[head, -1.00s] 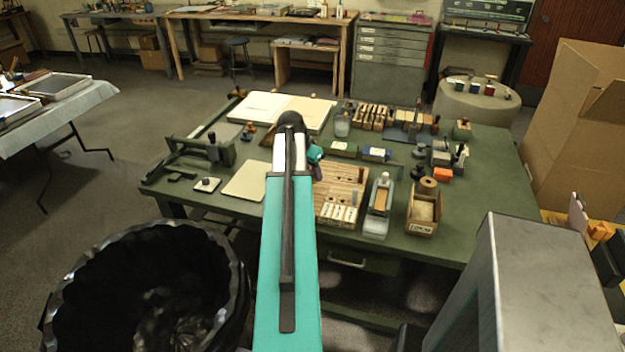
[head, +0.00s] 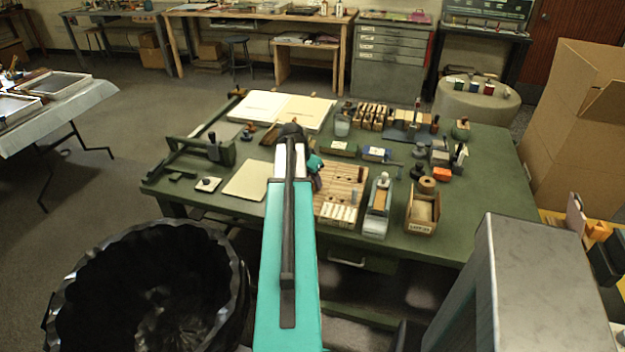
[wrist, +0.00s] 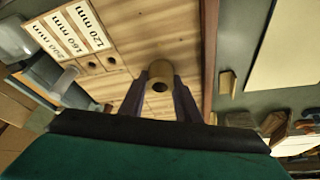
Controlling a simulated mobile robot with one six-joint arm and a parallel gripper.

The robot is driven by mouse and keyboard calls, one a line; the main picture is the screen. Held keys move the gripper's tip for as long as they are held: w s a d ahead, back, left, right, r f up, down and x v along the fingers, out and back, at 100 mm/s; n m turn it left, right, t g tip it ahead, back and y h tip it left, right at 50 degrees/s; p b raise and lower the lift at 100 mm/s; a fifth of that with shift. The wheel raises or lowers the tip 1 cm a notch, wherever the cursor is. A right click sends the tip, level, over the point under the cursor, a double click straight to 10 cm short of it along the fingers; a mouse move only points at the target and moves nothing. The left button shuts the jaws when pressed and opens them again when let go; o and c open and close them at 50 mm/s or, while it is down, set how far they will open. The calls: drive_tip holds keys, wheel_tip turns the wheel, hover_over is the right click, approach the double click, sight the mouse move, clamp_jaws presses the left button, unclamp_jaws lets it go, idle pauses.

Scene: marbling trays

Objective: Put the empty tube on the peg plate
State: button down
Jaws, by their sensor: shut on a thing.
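The empty tube is a short brown cardboard tube (wrist: 161,71) with an open, dark bore. In the wrist view my gripper (wrist: 160,88) is shut on it, one dark finger on each side. The peg plate is a striped wooden board (wrist: 135,30), with labels reading 120 mm, 160 mm and 200 mm and small round holes beside them. The tube shows over the plate near its edge; I cannot tell its height. In the head view the plate (head: 345,180) lies on the green table, and my arm hides the fingers and tube.
A grey tape-dispenser-like item (head: 377,207) and an open cardboard box (head: 422,211) stand right of the plate. A pale sheet (head: 246,181) lies to its left. A green box (head: 339,148) and a blue box (head: 377,154) sit behind it. A black-lined bin (head: 150,290) stands in front.

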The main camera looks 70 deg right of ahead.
drive_tip(key=shift+f, duration=0.15)
drive_tip(key=c, duration=1.3)
unclamp_jaws()
drive_tip(key=shift+c, duration=0.2)
drive_tip(key=shift+r, duration=0.25)
drive_tip(key=b+v, duration=0.2)
drive_tip(key=v, duration=0.9)
drive_tip(key=shift+r, duration=0.4)
drive_tip(key=shift+w+a, duration=0.1)
